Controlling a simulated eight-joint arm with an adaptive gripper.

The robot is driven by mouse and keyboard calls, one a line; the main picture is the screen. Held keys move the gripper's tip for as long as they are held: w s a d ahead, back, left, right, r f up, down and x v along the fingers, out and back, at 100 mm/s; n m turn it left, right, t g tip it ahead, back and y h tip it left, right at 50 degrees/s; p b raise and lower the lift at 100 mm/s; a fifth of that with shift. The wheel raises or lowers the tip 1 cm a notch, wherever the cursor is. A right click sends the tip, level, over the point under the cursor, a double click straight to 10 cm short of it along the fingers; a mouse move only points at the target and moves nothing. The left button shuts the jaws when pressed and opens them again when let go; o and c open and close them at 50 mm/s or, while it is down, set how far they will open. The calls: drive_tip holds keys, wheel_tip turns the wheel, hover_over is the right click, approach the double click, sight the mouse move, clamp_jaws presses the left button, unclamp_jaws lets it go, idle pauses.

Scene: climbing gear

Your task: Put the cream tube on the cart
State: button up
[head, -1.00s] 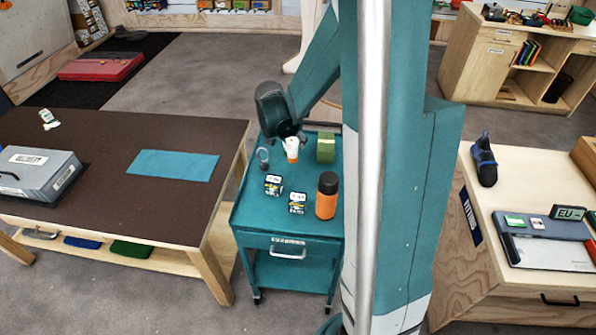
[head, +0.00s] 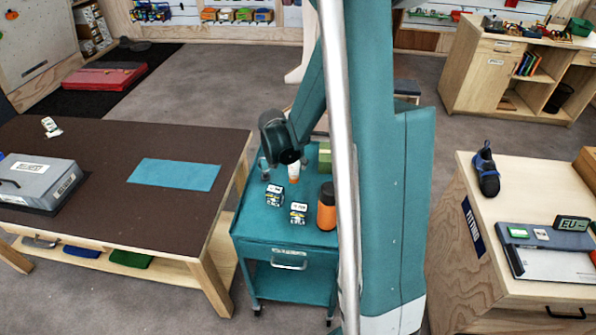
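The cream tube (head: 294,174), white with a touch of orange, shows at the back of the teal cart (head: 250,222), directly below my gripper (head: 290,158). Its upper part is covered by the gripper. I cannot tell whether it rests on the cart top or hangs just above it. My gripper points down over the cart's back half. Its fingers are too small and dark to tell whether they are open or shut on the tube.
A brown-topped table (head: 110,140) stands left. The cart's front left is clear.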

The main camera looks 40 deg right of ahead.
sight(293, 162)
drive_tip(key=shift+f, duration=2.05)
drive_tip(key=shift+f+b, duration=0.15)
drive_tip(key=shift+b, duration=0.2)
drive_tip(key=o, duration=1)
drive_tip(key=shift+r, duration=0.2)
drive_tip(key=shift+p+v, duration=0.7)
drive_tip(key=shift+v, duration=4.85)
drive_tip(key=shift+s+a+r, duration=0.1)
drive_tip(key=shift+a+r, duration=0.1)
drive_tip(key=shift+r, duration=0.15)
